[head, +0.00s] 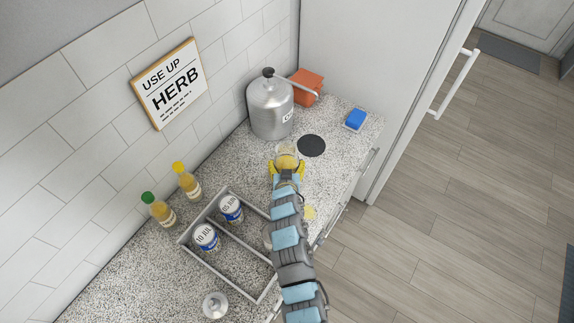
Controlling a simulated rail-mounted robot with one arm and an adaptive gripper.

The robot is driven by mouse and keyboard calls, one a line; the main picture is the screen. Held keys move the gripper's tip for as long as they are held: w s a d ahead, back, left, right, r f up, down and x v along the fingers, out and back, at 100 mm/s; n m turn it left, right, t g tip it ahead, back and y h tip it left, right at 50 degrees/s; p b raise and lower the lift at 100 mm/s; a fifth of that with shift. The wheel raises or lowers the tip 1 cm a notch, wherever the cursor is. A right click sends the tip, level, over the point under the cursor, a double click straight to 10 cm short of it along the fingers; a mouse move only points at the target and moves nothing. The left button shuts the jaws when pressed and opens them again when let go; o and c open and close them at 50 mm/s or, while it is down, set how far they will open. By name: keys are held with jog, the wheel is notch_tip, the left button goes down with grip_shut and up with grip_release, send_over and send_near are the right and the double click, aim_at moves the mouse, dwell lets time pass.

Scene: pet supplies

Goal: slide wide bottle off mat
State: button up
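A pale, cream-topped container (287,149), which looks like the wide bottle, stands on the speckled counter at my gripper's tip. A dark round mat (312,146) lies just to its right. The container seems to be beside the mat's left edge, with most of the mat bare. My gripper (288,163) has yellow fingers spread to either side of the container's near part. I cannot tell whether they press on it. My wrist hides the container's lower near side.
A steel canister (270,106) stands close behind, with an orange block (307,83) and a blue sponge in a dish (355,118) farther right. A grey divided tray (262,212) holds two dated jars. Two bottles (158,209) (186,181) stand by the wall.

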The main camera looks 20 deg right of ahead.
jog(key=o, duration=1)
jog(key=shift+o, duration=0.2)
jog(key=shift+r, duration=0.1)
notch_tip(320, 180, up, 10)
jog(key=shift+d+f, duration=0.1)
